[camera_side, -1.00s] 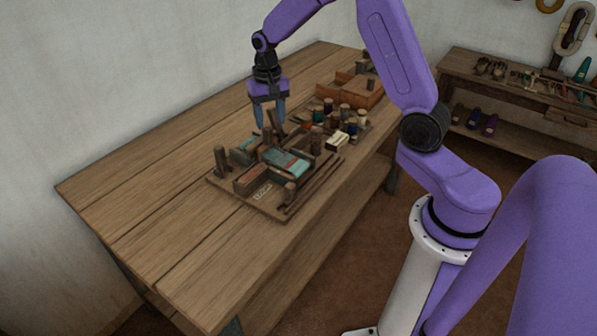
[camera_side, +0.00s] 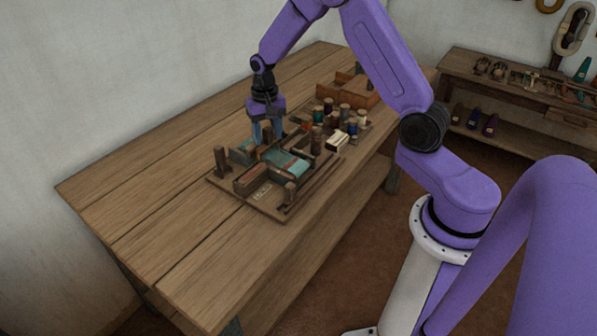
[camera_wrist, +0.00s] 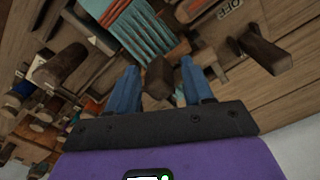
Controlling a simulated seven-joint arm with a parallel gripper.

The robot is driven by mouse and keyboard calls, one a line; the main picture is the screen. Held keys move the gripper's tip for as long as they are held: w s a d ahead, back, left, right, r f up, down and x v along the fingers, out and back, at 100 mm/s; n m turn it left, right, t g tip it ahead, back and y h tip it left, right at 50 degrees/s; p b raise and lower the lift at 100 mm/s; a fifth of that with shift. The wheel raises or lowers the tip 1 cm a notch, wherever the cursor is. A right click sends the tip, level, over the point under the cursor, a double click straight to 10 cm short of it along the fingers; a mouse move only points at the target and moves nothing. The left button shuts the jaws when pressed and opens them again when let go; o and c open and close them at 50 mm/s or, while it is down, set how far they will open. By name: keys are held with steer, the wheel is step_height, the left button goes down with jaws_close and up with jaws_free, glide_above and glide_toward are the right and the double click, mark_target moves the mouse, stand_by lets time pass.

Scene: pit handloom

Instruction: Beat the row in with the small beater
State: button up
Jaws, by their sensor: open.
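My gripper (camera_side: 267,140) is open and low over the back of the small loom (camera_side: 225,187) on the table. In the wrist view, a dark wooden block (camera_wrist: 157,78), which looks like the top of the small beater's handle, stands between the two blue fingers of my gripper (camera_wrist: 156,72). A gap shows on each side, so the jaws are not closed on it. The beater's lower end is hidden.
Several thread spools (camera_side: 345,112) stand right of the loom, near a pale box (camera_side: 337,141). A wooden box (camera_side: 355,90) is farther back. Wooden posts (camera_side: 220,160) rise from the loom board. The table's left part (camera_side: 130,200) is clear.

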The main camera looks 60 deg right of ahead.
steer(key=c, duration=0.8)
steer(key=s, duration=0.8)
steer(key=shift+s, duration=0.15)
stand_by(0.3)
steer(key=shift+w+d, duration=0.15)
steer(key=shift+w, duration=1.75)
steer(key=shift+w+d, duration=0.1)
steer(key=shift+w, duration=1.8)
steer(key=o, duration=0.8)
steer(key=shift+a, duration=0.15)
steer(key=shift+o, duration=0.2)
